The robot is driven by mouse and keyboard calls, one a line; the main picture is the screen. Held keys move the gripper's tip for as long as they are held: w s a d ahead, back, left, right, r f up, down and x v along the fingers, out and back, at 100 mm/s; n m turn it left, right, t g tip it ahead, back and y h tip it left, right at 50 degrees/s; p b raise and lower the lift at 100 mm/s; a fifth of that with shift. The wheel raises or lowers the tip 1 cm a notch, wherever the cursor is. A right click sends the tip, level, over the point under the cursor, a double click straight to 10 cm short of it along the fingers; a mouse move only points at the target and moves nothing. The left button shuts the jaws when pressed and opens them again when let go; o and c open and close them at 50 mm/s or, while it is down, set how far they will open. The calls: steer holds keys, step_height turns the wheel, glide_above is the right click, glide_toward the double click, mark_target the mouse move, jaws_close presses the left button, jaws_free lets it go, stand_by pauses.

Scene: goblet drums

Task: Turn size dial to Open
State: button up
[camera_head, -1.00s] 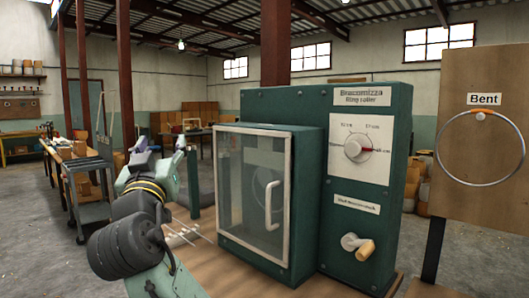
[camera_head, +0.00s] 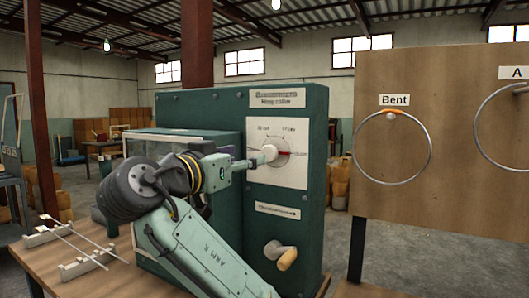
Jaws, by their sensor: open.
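The size dial is a pale round knob (camera_head: 270,153) on a white panel (camera_head: 287,180) on the front of a green machine (camera_head: 315,215). My arm hides part of the machine's windowed door.
A crank with a wooden handle (camera_head: 287,258) sticks out below the dial. A brown board (camera_head: 440,190) with hanging wire rings, one labelled Bent, stands to the right. Rods on pale holders (camera_head: 85,268) lie on the wooden bench at left.

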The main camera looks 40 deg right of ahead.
mark_target(267, 153)
steer(key=p+x, duration=0.3)
steer(key=x, duration=0.7)
steer(key=shift+p, duration=0.35)
steer(key=shift+c, duration=0.5)
steer(key=c, duration=1)
steer(key=shift+f, duration=0.1)
steer(key=shift+c, duration=0.2)
